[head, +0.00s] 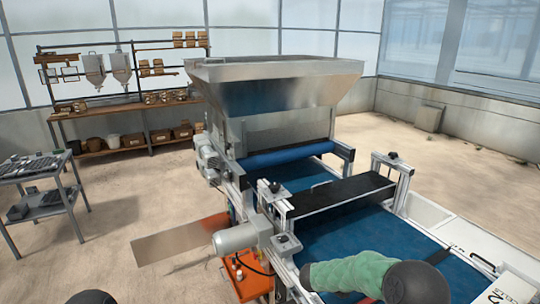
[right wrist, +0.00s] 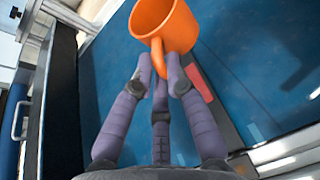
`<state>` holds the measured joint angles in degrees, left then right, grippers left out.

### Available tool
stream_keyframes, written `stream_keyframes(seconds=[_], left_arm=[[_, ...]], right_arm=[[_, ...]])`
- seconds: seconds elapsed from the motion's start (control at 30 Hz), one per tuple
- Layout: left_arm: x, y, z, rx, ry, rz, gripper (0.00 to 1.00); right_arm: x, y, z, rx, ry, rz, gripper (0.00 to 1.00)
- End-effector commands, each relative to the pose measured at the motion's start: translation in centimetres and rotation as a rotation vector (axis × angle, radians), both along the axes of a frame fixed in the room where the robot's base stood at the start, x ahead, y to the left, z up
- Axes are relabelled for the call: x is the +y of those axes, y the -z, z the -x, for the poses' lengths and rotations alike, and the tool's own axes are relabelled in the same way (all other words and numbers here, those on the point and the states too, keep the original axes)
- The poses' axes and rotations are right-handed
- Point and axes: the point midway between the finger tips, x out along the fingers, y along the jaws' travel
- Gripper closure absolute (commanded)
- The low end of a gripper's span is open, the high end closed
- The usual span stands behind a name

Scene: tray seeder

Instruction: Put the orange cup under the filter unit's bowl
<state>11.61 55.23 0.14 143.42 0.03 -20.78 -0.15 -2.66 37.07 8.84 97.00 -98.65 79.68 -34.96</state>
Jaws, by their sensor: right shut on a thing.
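The orange cup (right wrist: 178,28) is at the top of the right wrist view, with its handle towards my right gripper (right wrist: 160,68). The purple fingers are shut on the handle, and the cup is over the blue belt surface (right wrist: 115,75). The cup is tilted in this view; its height above the belt cannot be told. In the head view the cup and the right fingers are not visible. My left gripper is not in view. I cannot surely identify a filter unit or its bowl; two pale funnel-like vessels (head: 93,70) hang on the back rack.
The seeder with a steel hopper (head: 275,85) and a blue belt (head: 340,240) fills the middle. A black crossbar (head: 345,190) spans the belt. A grey motor (head: 240,237) juts out left. A grey cart (head: 45,195) stands far left.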

Motion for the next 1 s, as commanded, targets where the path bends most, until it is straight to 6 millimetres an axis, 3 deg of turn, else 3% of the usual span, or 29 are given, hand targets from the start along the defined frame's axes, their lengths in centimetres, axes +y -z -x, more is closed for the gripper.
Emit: stream_keyframes(seconds=[0.27,0.4,0.6,0.8,1.0], left_arm=[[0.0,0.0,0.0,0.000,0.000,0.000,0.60],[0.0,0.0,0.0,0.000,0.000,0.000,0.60],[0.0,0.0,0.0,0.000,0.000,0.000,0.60],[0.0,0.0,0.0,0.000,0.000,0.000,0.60],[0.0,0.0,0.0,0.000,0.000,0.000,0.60]], right_arm=[[6.4,-3.1,0.9,-0.001,-0.393,0.000,1.00],[10.7,-3.7,2.7,0.000,-0.617,0.000,1.00],[15.6,-3.7,6.0,0.002,-0.859,-0.002,1.00],[17.8,-3.5,7.8,-0.001,-0.965,-0.001,1.00],[18.0,-3.5,7.9,-0.002,-0.976,-0.001,1.00]])
